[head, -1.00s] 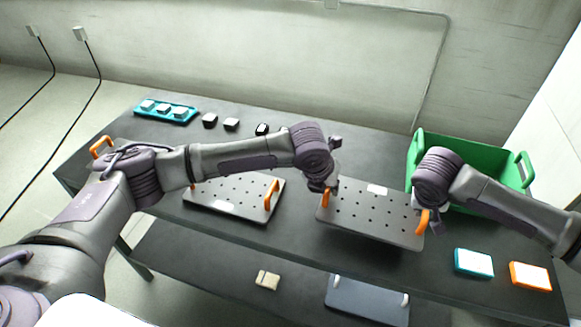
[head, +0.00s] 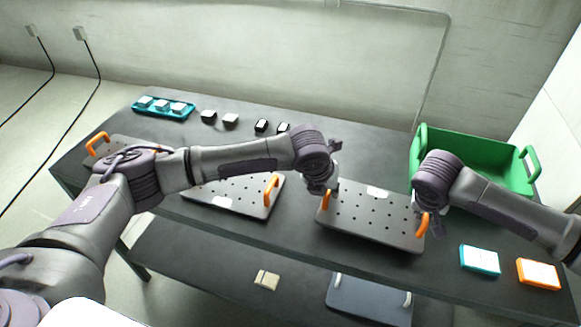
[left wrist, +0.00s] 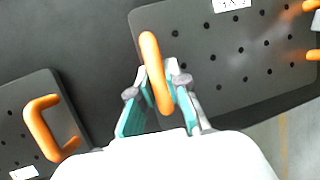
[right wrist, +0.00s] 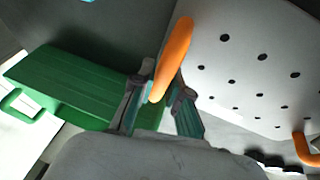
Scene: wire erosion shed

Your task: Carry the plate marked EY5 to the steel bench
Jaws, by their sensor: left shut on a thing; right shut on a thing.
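A dark perforated plate (head: 370,222) with orange handles and a white label is held between my two grippers near the front edge of the dark bench. Its label shows partly in the left wrist view (left wrist: 232,4), but I cannot read it surely. My left gripper (head: 325,190) is shut on the left handle (left wrist: 156,72). My right gripper (head: 428,222) is shut on the right handle (right wrist: 172,60). The plate seems to be just above the bench top; the exact gap is hidden. I cannot tell whether this bench is the steel bench.
Another perforated plate (head: 235,197) lies left of it; a third (head: 120,146) is partly behind my left arm. A green crate (head: 470,160), teal box (head: 480,260) and orange box (head: 538,273) stand right. A teal tray (head: 162,107) and black blocks (head: 262,126) are at the back.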

